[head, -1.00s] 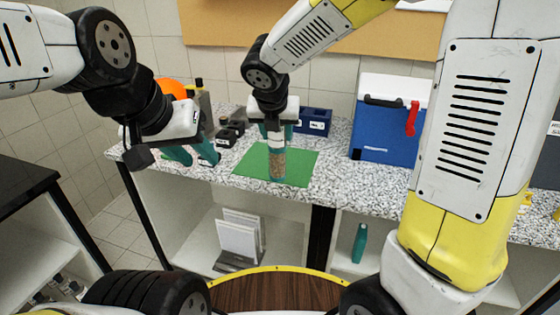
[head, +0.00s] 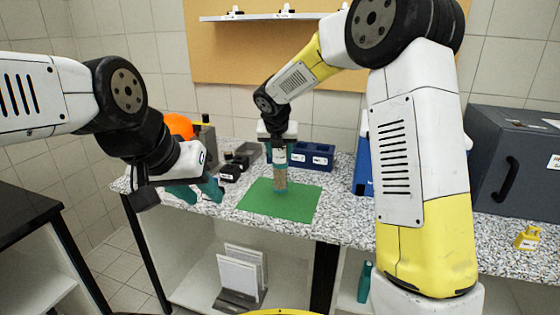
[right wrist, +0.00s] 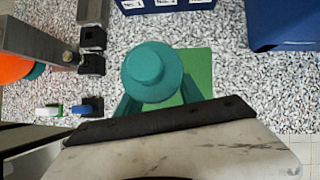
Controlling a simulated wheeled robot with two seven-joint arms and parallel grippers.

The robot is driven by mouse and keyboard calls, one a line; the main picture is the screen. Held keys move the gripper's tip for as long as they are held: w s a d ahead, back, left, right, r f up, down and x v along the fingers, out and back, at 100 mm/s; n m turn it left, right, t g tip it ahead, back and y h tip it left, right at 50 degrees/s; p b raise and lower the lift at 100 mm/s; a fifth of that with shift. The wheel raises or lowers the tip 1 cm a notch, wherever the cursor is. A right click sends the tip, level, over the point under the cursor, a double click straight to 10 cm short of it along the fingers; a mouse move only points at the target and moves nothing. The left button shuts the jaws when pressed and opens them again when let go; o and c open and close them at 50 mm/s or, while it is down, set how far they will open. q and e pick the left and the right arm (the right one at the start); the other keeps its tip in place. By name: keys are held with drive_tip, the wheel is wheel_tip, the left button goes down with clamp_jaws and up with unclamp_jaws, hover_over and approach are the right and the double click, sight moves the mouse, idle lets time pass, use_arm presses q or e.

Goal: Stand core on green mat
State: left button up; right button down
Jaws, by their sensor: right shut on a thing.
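The core (head: 280,177) is a speckled brown cylinder with teal ends, held upright over the back half of the green mat (head: 275,207). My right gripper (head: 278,157) is shut on its upper part. In the right wrist view the core's round teal top (right wrist: 152,70) sits between the teal fingers, with the green mat (right wrist: 198,65) partly hidden behind it. I cannot tell whether the core's bottom touches the mat. My left gripper (head: 198,192) is open and empty, left of the mat, near the counter's front edge.
Small black items (head: 235,168) and an orange round object (head: 179,126) are at the left. A blue box (head: 363,165) stands to the right, partly hidden by my right arm. A grey cabinet (head: 510,160) is further right.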

sight(280, 161)
drive_tip(key=shift+w+f, duration=0.2)
drive_tip(key=shift+f, duration=1.55)
drive_tip(key=c, duration=0.7)
unclamp_jaws()
drive_tip(key=shift+f, duration=0.2)
drive_tip(key=shift+c, duration=0.2)
